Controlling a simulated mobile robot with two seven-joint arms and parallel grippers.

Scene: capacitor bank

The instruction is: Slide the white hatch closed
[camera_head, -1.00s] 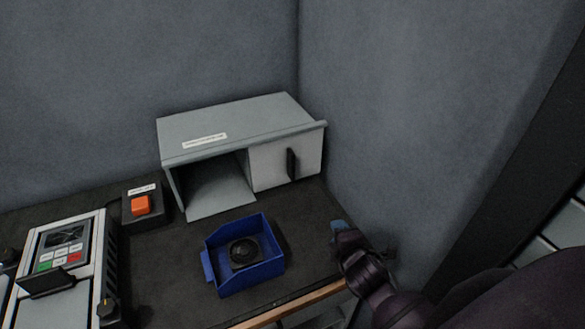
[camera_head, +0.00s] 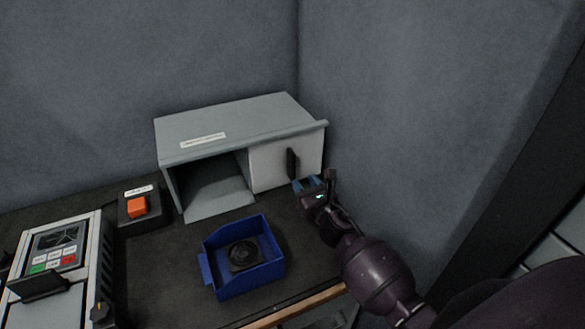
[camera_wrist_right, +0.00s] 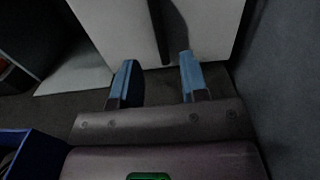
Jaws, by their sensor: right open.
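The white hatch (camera_head: 272,163) covers the right half of the grey cabinet's front, and the left half stands open. A black upright handle (camera_head: 292,163) is on the hatch. My right gripper (camera_head: 309,184) is just in front of and below the handle, apart from it in the head view. In the right wrist view the hatch (camera_wrist_right: 110,25) and the handle (camera_wrist_right: 158,30) are ahead, and the open blue-tipped fingers (camera_wrist_right: 158,82) lie to either side of the handle's line with nothing between them. My left gripper is not in view.
A blue bin (camera_head: 221,277) with a round black part (camera_head: 243,255) stands in front of the cabinet (camera_head: 225,120). An orange button box (camera_head: 138,207) and a keypad device (camera_head: 55,255) are at left. A grey wall (camera_head: 400,110) is close on the right.

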